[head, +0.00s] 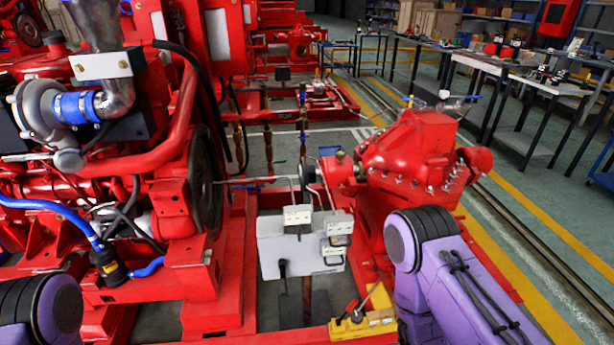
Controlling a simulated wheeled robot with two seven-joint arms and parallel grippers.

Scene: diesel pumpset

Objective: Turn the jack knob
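No part is clearly recognisable as the jack knob. A yellow device (362,325) with small dark and red knob-like parts on top sits low in the middle, on the red base frame, and may be the jack. Its right side lies close to my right arm in the picture. My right arm, purple and black, comes in from the lower right. A part of my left arm shows at the bottom left corner. Neither gripper is in the picture, so I cannot see whether they are open or shut.
A red diesel engine (100,170) with a dark flywheel (203,185) fills the left. A red pump (412,155) stands right of centre. A light grey panel (278,250) stands between them. Workbenches (525,75) line the back right. Floor with yellow lines is clear at right.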

